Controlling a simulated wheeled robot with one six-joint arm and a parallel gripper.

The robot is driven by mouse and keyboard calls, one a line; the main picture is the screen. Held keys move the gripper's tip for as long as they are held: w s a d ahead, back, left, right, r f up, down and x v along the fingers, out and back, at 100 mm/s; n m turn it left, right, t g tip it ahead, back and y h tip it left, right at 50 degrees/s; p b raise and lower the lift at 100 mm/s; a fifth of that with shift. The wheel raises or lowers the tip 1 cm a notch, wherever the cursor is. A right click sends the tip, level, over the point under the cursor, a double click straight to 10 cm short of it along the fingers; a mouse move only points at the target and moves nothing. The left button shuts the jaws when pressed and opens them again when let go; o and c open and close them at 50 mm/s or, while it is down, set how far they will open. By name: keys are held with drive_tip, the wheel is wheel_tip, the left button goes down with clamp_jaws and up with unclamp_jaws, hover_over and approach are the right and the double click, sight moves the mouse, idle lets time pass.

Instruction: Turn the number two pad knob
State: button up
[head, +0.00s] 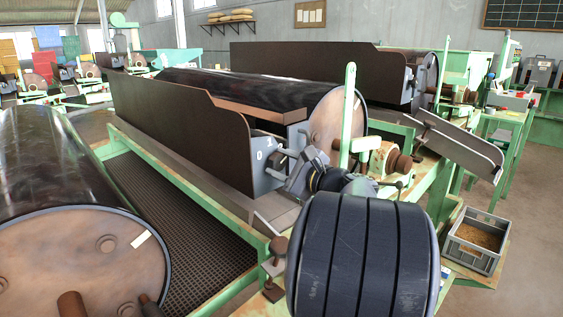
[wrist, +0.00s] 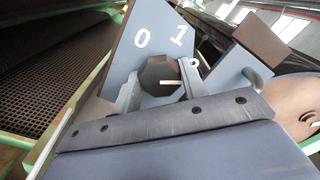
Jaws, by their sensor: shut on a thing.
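The pad knob (wrist: 158,76) is a dark, many-sided knob on a grey-blue panel (wrist: 137,22) marked 0 and 1. It shows in the wrist view, below the two digits. A short pale stripe on it reaches toward the right finger. My gripper (wrist: 160,66) has one finger on each side of the knob and is shut on it. In the head view the same panel (head: 262,172) is at the end of a long brown board, and my gripper (head: 297,172) is against its right side. There my gripper and wrist hide the knob.
A dark drum (head: 60,165) with a rust-brown end stands at the left. Another drum's end disc (head: 325,122) is just behind my gripper. A green upright lever (head: 348,115) stands close right of my wrist. A grey crate (head: 477,240) is at the lower right.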

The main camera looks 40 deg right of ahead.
idle(0.3)
drive_tip(key=o, duration=1)
drive_tip(key=s, duration=1.1)
drive_tip(key=shift+d, duration=0.4)
drive_tip(key=shift+w, duration=0.15)
drive_tip(key=w, duration=0.7)
drive_tip(key=w+a, duration=0.1)
drive_tip(key=w, duration=0.2)
drive_tip(key=shift+w, duration=0.35)
drive_tip(key=shift+d, duration=0.1)
drive_tip(key=shift+s, duration=0.1)
